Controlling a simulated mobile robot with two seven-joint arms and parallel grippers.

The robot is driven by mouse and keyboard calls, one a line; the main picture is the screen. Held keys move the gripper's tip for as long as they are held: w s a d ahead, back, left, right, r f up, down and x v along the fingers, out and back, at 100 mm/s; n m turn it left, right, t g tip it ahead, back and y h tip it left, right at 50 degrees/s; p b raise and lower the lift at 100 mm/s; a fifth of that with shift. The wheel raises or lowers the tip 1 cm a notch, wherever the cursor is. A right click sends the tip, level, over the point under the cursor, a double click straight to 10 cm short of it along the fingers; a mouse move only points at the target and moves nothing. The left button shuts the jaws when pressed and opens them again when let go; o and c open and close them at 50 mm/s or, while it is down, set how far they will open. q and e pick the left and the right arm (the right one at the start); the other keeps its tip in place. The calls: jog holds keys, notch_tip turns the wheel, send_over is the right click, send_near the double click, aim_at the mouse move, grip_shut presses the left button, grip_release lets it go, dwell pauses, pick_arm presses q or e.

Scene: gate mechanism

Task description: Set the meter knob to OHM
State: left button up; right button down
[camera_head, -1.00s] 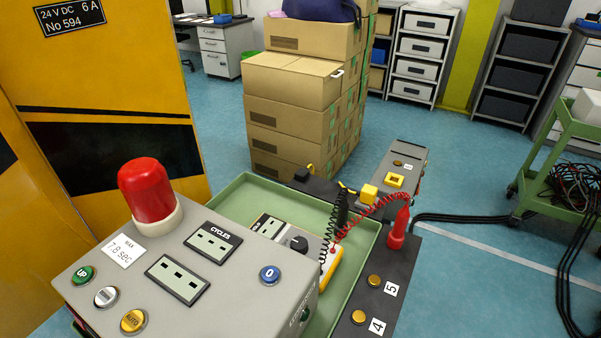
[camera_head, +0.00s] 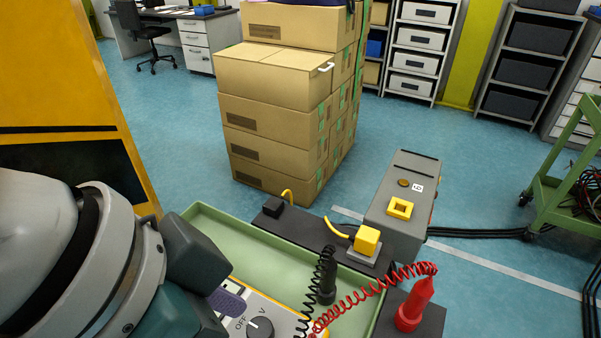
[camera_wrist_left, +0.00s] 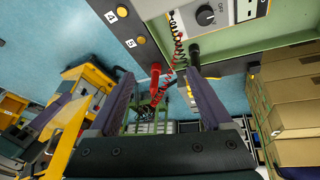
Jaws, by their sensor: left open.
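The meter (camera_head: 288,316) is a white-faced unit with yellow edges in the green tray. Its dark round knob (camera_head: 261,328) is cut by the bottom edge; its white mark faces the OFF label. A V label is beside it; I cannot see OHM. In the left wrist view the knob (camera_wrist_left: 205,15) is at the top, beyond the fingers. My left gripper (camera_wrist_left: 160,88) is open with nothing between its purple finger pads. In the head view my left arm comes in from the left, and one purple fingertip (camera_head: 228,301) overlaps the meter's display. My right gripper is not in view.
A black probe (camera_head: 326,288) and a red probe (camera_head: 414,305) with coiled leads stand right of the meter. The green tray (camera_head: 240,238) surrounds it. A yellow plug (camera_head: 367,241) and a grey box (camera_head: 405,200) are behind. Stacked cartons (camera_head: 275,120) stand farther back.

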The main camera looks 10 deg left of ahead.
pick_arm(q)
notch_tip(320, 180, down, 5)
jog(key=w+d+m+g+b, duration=0.1)
jog(key=w+d+m+b, duration=0.15)
jog(key=b, duration=0.25)
jog(key=m+g+y+b, duration=0.3)
jog(key=m+y+b, duration=0.15)
jog(key=b, duration=1.15)
send_near(257, 328)
jog(key=shift+h, duration=0.25)
jog(key=f, duration=0.3)
jog(key=f+b, duration=0.1)
jog(key=f, duration=0.2)
jog(key=s+f+b, duration=0.1)
jog(key=f, duration=0.2)
jog(key=shift+a, duration=0.2)
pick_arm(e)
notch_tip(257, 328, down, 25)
